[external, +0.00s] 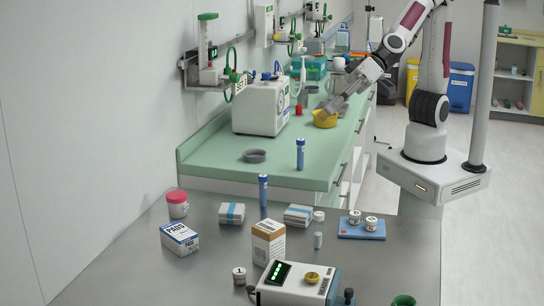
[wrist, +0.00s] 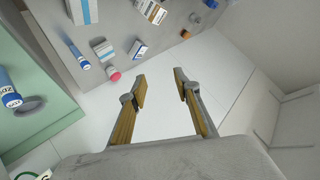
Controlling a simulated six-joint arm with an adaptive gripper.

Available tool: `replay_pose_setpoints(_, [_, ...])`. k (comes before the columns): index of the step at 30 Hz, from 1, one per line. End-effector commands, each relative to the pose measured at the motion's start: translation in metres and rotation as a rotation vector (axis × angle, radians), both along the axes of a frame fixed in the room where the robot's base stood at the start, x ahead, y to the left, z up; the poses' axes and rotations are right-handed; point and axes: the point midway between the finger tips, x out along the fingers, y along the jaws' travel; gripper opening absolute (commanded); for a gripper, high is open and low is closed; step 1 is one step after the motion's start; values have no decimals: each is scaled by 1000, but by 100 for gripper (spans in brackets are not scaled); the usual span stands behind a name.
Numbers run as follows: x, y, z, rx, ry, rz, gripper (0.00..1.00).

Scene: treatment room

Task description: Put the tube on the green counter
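Two tubes with blue caps show. One blue tube (external: 263,190) stands upright on the grey table (external: 128,243); it also shows in the wrist view (wrist: 77,53). The other blue tube (external: 300,153) stands upright on the green counter (external: 220,169), near its front edge; in the wrist view this tube (wrist: 9,88) is at the left edge. My gripper (external: 337,104) is over the counter's right side, in line with a yellow bowl; contact with the bowl cannot be told. In the wrist view my gripper (wrist: 160,88) is open with nothing between its fingers.
A grey dish (external: 255,156) and a white machine (external: 262,106) are on the counter. Boxes, such as a pads box (external: 179,239), a red-lidded jar (external: 177,204), a blue tray (external: 376,233) and a device (external: 297,284) crowd the table. The counter's front middle has free room.

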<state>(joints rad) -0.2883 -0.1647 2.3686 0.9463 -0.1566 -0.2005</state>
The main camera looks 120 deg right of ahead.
Motion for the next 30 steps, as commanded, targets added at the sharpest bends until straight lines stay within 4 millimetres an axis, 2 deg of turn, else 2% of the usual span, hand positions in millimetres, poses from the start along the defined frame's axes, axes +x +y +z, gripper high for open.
replay_pose_setpoints(1, [-10,0,6,-7,1,38,32])
replay_pose_setpoints(6, [-46,4,14,-54,38,173,32])
replay_pose_setpoints(14, [-114,-11,7,-180,144,320,32])
replay_pose_setpoints(20, [-171,-42,-8,-304,263,374,32])
replay_pose_setpoints(24, [-211,-69,-20,-393,356,377,32])
replay_pose_setpoints(30, [-249,-100,-31,-477,458,359,32])
